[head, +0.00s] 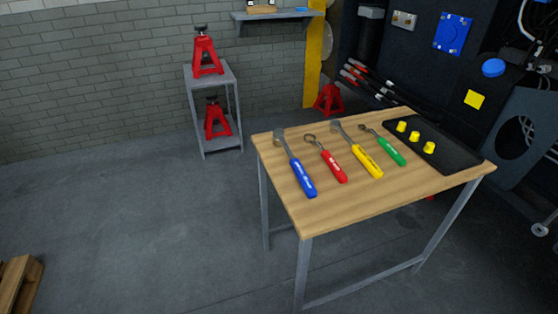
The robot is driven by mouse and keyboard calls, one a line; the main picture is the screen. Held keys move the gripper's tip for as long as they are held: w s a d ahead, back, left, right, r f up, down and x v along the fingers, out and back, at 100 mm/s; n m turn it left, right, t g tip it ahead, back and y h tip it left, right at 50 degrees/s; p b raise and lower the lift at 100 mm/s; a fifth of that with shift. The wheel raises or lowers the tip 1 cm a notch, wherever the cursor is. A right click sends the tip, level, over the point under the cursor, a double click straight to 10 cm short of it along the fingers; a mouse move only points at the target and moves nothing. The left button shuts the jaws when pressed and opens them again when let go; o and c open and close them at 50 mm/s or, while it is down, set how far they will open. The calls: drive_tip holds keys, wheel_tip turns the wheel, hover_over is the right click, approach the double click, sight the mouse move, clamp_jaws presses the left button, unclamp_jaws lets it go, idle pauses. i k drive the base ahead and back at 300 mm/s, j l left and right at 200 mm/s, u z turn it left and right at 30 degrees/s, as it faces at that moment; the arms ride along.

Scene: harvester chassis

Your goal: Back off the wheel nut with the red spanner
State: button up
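The red spanner (333,166) lies on the wooden table (345,203), its ring end pointing to the back left and its red handle toward the front. It lies between the blue-handled spanner (302,177) and the yellow-handled spanner (366,160). A green-handled spanner (390,150) lies farther right. No wheel nut can be made out with certainty; three small yellow caps or nuts (414,137) sit on a black tray (458,157) at the table's right end. My gripper is not in view.
The dark harvester chassis (475,75) stands behind the table at right, with a blue plate (453,33). Red jack stands (205,55) rest on a grey rack (226,78). Another red stand (328,99) is on the floor. A pallet (18,280) lies lower left.

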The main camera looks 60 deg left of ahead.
sight(332, 165)
drive_tip(key=u, duration=1.7)
drive_tip(key=z, duration=2)
drive_tip(key=u, duration=2)
